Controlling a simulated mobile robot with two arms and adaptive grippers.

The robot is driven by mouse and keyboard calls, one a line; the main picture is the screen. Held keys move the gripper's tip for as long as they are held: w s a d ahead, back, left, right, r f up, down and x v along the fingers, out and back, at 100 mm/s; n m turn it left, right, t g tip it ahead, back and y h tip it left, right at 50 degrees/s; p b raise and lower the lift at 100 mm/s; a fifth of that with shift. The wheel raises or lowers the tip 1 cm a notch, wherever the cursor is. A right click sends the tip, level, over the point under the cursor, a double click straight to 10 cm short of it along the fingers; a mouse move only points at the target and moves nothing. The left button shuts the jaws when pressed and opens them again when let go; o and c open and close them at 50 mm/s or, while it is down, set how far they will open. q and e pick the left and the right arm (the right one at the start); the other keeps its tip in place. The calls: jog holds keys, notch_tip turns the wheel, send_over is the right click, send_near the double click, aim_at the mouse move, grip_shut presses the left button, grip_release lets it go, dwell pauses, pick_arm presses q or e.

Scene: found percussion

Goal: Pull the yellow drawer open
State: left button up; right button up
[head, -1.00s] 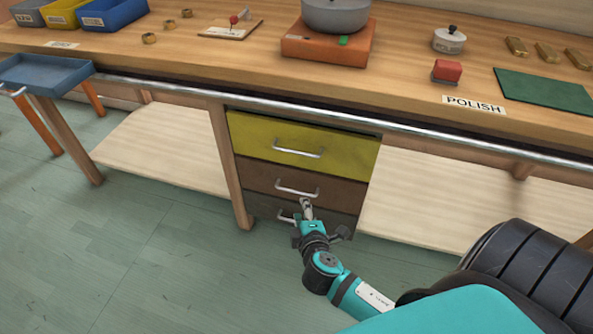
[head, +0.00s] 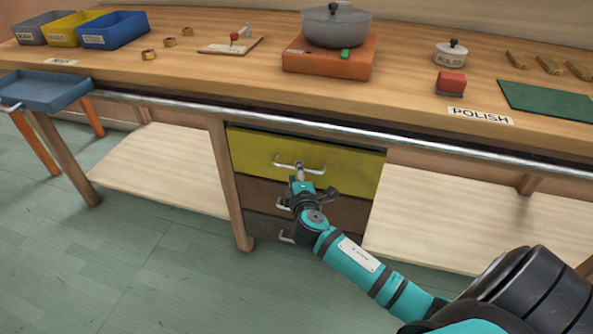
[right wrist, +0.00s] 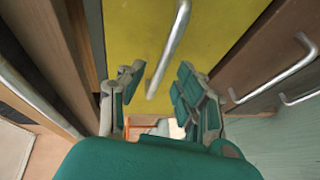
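The yellow drawer (head: 345,165) is the top one of a stack of drawers under the workbench and looks shut. Its silver bar handle (head: 314,170) is on its front. I cannot tell if a finger touches the handle. My left gripper is not in view.
A brown drawer (head: 345,211) and a dark grey drawer (head: 262,226) sit below, partly behind my right arm. Open shelves (head: 165,165) flank the stack. A metal rail (head: 400,141) runs along the bench front above.

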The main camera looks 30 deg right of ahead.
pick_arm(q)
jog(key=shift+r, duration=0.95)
pick_arm(e)
jog(key=shift+x, duration=1.45)
jog(key=shift+c, duration=0.2)
grip_shut()
